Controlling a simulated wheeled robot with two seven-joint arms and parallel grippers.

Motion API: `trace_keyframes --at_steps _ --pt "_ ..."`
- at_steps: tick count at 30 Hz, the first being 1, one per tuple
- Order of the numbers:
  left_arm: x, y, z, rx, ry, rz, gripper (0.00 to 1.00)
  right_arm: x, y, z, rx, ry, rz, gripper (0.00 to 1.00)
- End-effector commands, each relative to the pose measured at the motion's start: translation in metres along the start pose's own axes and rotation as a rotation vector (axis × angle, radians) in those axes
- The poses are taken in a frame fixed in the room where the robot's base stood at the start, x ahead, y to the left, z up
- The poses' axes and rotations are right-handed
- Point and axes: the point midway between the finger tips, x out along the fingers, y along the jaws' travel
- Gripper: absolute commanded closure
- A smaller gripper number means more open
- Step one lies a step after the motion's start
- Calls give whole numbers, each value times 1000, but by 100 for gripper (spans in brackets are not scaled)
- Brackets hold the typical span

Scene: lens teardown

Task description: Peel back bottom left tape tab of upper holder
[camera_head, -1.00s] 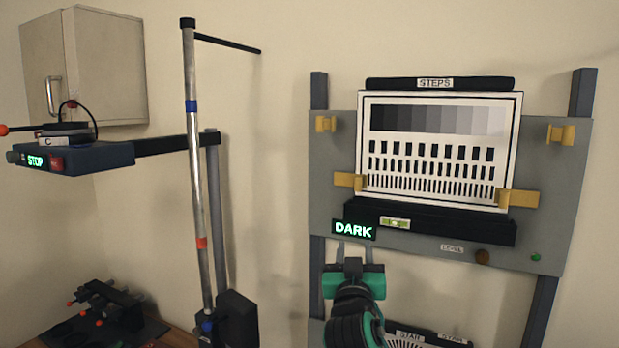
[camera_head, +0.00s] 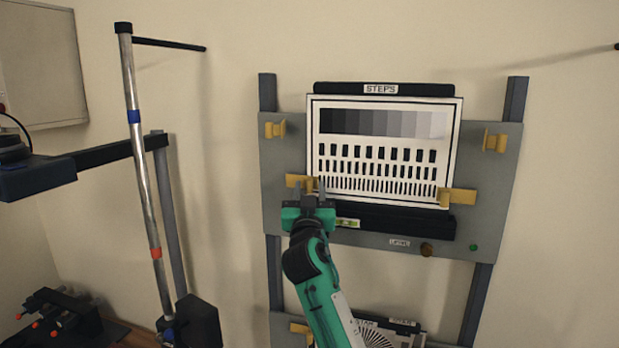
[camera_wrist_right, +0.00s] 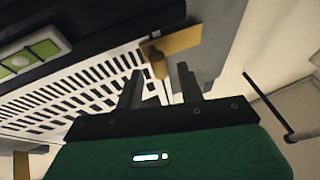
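The upper holder (camera_head: 385,217) is a black ledge on a grey panel, carrying a white STEPS chart (camera_head: 384,150). The yellow bottom left tape tab (camera_head: 296,181) lies at the chart's lower left edge; it also shows in the right wrist view (camera_wrist_right: 178,42). My right gripper (camera_head: 311,184) is open, its two fingers just below and right of that tab's outer end. My left gripper is out of view.
Yellow tabs sit at the bottom right (camera_head: 457,196), upper left (camera_head: 275,129) and upper right (camera_head: 495,140). A small green level (camera_head: 347,222) is on the ledge. A lower chart (camera_head: 385,335) stands below. A metal pole (camera_head: 143,165) stands to the left.

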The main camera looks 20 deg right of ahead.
Motion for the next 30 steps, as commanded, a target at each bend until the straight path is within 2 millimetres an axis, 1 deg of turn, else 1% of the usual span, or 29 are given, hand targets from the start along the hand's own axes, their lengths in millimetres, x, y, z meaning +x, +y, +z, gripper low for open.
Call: trace_keyframes --at_steps 1,4,14,20,21,26,30 --pt "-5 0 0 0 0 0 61 6 0 -2 -2 0 0 61" --pt "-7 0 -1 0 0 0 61 11 0 -1 0 -1 0 61" --pt "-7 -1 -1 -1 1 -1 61 13 0 1 0 0 0 61" --pt "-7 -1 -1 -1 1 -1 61 13 0 1 0 -1 0 99" --pt "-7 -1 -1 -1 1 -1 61 13 0 1 0 -1 0 100" --pt "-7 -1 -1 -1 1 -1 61 13 0 1 0 -1 0 100" --pt "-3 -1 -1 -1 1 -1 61 13 -1 3 -1 -1 4 100"
